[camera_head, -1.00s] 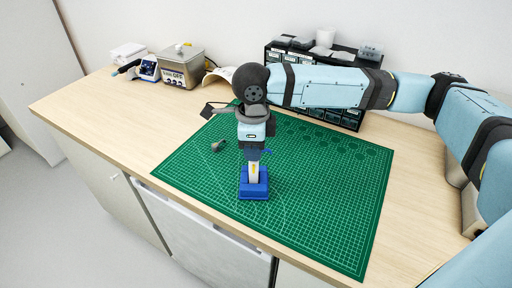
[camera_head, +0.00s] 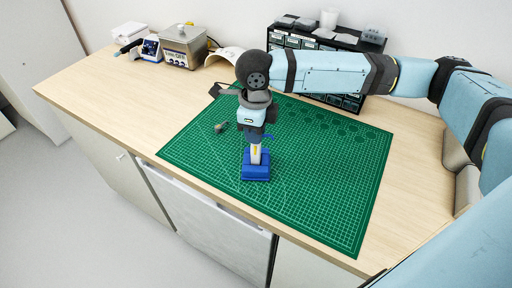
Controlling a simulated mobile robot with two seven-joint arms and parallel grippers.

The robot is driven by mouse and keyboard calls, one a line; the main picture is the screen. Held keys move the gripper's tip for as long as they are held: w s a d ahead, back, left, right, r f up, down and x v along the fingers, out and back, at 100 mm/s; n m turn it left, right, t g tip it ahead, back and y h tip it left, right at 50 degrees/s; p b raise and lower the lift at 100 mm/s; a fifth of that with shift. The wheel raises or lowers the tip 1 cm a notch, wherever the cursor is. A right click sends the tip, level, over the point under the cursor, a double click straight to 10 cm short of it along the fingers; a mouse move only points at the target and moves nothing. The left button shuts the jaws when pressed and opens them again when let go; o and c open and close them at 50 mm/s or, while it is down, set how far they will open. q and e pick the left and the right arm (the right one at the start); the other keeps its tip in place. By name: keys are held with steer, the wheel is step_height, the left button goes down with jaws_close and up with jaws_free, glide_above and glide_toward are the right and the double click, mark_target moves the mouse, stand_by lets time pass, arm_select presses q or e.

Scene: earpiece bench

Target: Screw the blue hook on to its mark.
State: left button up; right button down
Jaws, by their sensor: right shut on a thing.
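My right gripper (camera_head: 256,141) points straight down over the cutting mat, its fingers shut. A small bit of the blue hook (camera_head: 268,137) sticks out to the right at the fingertips; the rest is hidden by the fingers. Directly below, a pale upright piece with a yellow stripe (camera_head: 256,155) stands in a blue block (camera_head: 256,172) on the mat. The hook is at or just above the top of this piece; I cannot tell whether they touch. The mark is not visible. My left gripper is out of view.
The green cutting mat (camera_head: 330,190) is mostly clear. A small dark grey part (camera_head: 221,127) lies on it left of the gripper. A dark drawer organiser (camera_head: 340,101) stands behind. A metal box (camera_head: 184,48) and a blue-and-white device (camera_head: 151,47) stand at the back left.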

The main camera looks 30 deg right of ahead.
steer(key=shift+r+m+p, duration=0.15)
steer(key=shift+m+p, duration=0.35)
steer(key=shift+p, duration=0.05)
steer(key=shift+m+p, duration=0.6)
steer(key=shift+p, duration=0.15)
steer(key=shift+m, duration=0.3)
steer(key=shift+f, duration=0.2)
steer(key=shift+r+m+p, duration=0.15)
steer(key=shift+m+p, duration=0.15)
steer(key=shift+p, duration=0.35)
steer(key=shift+m+p, duration=0.7)
steer(key=shift+p, duration=0.15)
steer(key=shift+m+p, duration=1.2)
steer(key=shift+p, duration=0.25)
steer(key=shift+f+m+p, duration=0.2)
steer(key=shift+m+p, duration=0.1)
steer(key=shift+m, duration=0.1)
